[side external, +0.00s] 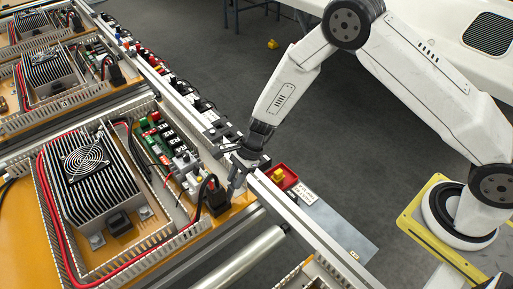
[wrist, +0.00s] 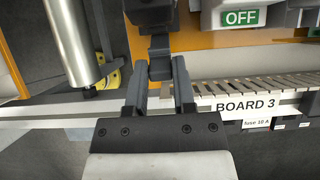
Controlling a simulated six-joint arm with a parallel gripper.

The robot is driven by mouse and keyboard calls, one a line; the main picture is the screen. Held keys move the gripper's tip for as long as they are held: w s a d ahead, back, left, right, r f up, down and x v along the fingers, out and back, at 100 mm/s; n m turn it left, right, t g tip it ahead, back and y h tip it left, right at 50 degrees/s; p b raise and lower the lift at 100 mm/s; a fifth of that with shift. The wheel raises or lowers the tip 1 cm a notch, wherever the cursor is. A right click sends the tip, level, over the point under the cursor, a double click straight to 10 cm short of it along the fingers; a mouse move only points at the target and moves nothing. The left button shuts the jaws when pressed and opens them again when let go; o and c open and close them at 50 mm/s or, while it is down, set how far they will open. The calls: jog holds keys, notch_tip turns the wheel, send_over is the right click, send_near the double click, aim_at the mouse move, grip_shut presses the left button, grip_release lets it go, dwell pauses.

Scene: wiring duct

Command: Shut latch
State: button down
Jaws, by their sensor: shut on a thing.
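My gripper (side external: 236,188) reaches down at the front right corner of the nearest board, beside a black connector housing (side external: 217,198). In the wrist view, the two grey fingers of my gripper (wrist: 159,72) are closed on a dark grey latch piece (wrist: 159,50). The piece sits between the fingertips and runs up toward a black body (wrist: 150,10) at the top edge. The fingers and the steep angle hide part of the latch, so I cannot tell whether it is shut.
A grey wiring duct wall labelled BOARD 3 (wrist: 245,107) runs close beside my gripper. A finned heat sink with a fan (side external: 90,165) is on the board. A red bin (side external: 282,176) stands beyond the rail.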

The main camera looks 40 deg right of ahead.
aim_at(234, 182)
jog(key=shift+a+r+h, duration=0.2)
jog(key=shift+a+h, duration=0.35)
jog(key=shift+h, duration=0.25)
jog(key=shift+a+r+h, duration=0.2)
jog(key=shift+a+h, duration=0.3)
jog(key=shift+h, duration=0.3)
jog(key=shift+a+h, duration=0.15)
jog(key=shift+h, duration=0.15)
jog(key=shift+c, duration=2.2)
grip_release()
jog(key=shift+d+r, duration=0.25)
jog(key=shift+r, duration=1.05)
jog(key=shift+d+r, duration=0.25)
jog(key=shift+r, duration=1)
jog(key=shift+d+r, duration=0.25)
jog(key=shift+r, duration=1.05)
